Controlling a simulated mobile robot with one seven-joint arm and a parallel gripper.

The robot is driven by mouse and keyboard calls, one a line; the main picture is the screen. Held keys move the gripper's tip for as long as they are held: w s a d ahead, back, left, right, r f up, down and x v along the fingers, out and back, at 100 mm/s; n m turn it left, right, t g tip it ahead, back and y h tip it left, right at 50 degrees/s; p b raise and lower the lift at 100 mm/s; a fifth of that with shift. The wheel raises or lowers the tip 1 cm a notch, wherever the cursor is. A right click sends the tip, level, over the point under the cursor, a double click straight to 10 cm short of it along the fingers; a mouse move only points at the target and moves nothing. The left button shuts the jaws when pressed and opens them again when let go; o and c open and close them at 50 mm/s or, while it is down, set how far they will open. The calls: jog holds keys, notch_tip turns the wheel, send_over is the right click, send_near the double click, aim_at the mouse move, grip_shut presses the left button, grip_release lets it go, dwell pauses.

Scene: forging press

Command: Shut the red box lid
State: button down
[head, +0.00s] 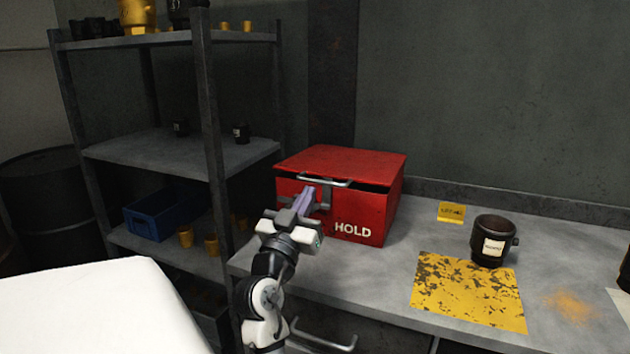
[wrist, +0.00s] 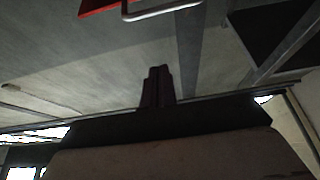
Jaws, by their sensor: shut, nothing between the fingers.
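The red box (head: 375,215), marked HOLD, stands on the grey bench. Its red lid (head: 345,162) lies almost flat, with a dark gap below its front edge, so it is slightly ajar. A metal handle (head: 325,184) is on the lid's front edge. My gripper (head: 311,193) is shut and empty at the box's front left, close to the handle; I cannot tell whether it touches. In the wrist view the shut fingers (wrist: 157,72) point away from the camera, with the handle (wrist: 160,11) and a red edge (wrist: 102,5) at the top.
A dark mug (head: 488,241) stands behind a worn yellow mat (head: 468,290) on the bench, right of the box. A small yellow card (head: 451,212) is near the wall. A metal shelf (head: 180,152) with a blue bin (head: 160,213) stands left. Bench space between box and mat is clear.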

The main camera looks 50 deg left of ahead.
jog(key=p+x, duration=0.3)
jog(key=x, duration=0.7)
notch_tip(320, 180, down, 4)
jog(key=shift+w+f+p, duration=0.1)
jog(key=shift+w+p, duration=0.05)
jog(key=shift+p, duration=0.2)
jog(key=shift+t+y, duration=0.3)
jog(key=shift+t, duration=0.3)
notch_tip(320, 180, down, 4)
jog(key=b, duration=1.1)
jog(key=shift+f, duration=0.2)
